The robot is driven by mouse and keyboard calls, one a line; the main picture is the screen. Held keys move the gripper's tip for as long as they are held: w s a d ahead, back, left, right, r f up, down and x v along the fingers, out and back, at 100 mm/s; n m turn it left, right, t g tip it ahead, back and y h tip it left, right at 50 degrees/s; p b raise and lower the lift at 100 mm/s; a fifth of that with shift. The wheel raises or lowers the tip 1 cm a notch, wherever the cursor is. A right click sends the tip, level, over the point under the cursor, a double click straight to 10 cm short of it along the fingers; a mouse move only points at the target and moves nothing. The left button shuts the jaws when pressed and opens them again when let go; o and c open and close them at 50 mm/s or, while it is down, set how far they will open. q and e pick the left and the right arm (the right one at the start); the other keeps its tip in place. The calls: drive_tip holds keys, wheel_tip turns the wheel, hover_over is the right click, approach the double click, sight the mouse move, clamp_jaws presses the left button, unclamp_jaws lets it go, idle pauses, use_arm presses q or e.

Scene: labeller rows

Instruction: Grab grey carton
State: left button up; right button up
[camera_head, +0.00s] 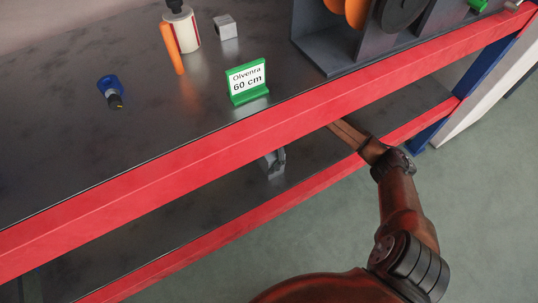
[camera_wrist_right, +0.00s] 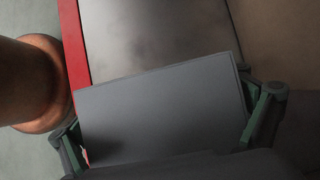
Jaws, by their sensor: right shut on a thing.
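A grey carton (camera_wrist_right: 165,112) fills the middle of the right wrist view, its broad flat face towards the camera. My right gripper (camera_wrist_right: 166,125) is shut on it, with one green-jointed finger at each side. In the head view my right arm reaches under the red edge of the upper shelf, which hides most of the gripper. A small grey shape with a darker part (camera_head: 273,163) shows over the lower shelf; I cannot tell how much of it is gripper or carton. My left gripper is in neither view.
The upper shelf (camera_head: 160,125) has a red front edge (camera_head: 230,146) just above my arm. On it stand a green-based label (camera_head: 248,80), a blue ring-like object (camera_head: 108,85), an orange stick (camera_head: 172,48), a white bottle (camera_head: 185,30) and a small grey block (camera_head: 225,27). The lower shelf (camera_head: 330,140) looks mostly bare.

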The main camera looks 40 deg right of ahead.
drive_tip(key=shift+s+f, duration=0.1)
drive_tip(key=shift+f, duration=0.15)
drive_tip(key=c, duration=1.1)
drive_tip(key=shift+o, duration=0.2)
